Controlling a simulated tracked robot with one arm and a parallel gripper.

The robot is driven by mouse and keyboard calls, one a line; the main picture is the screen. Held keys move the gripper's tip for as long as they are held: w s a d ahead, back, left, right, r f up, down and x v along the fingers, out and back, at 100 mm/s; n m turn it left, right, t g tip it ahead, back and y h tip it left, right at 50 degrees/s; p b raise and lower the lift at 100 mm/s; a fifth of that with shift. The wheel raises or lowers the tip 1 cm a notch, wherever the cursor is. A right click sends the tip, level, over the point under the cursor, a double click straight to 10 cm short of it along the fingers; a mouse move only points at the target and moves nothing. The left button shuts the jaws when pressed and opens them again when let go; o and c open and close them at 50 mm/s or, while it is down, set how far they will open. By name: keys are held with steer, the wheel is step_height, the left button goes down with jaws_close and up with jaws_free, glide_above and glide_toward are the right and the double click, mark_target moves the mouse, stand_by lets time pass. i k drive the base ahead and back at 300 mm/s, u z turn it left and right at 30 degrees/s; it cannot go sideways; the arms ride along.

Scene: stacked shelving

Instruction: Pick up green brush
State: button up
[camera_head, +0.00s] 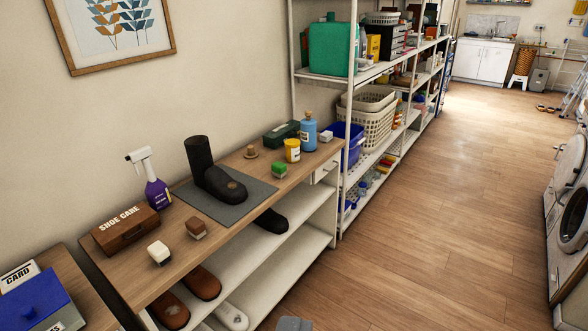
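A small green brush (280,170), a block with a green top and paler underside, lies on the wooden top of the shoe-care bench (172,262). It is just right of the grey mat (222,199), in front of the yellow-and-white can (292,150). Nothing holds it. Only a grey piece of what looks like my gripper (295,323) shows at the bottom edge, well below and apart from the brush. Its fingers cannot be made out, nor whether it is open or shut.
A black boot (212,172) stands on the mat. A blue bottle (308,134), dark green box (281,133), purple spray bottle (156,187), brown SHOE CARE box (126,229) and brown brush (196,229) share the bench. Tall shelving (345,150) adjoins it. The floor (440,210) to the right is clear.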

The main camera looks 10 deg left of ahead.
mark_target(278, 169)
steer(key=i, duration=3.05)
steer(key=u, duration=0.9)
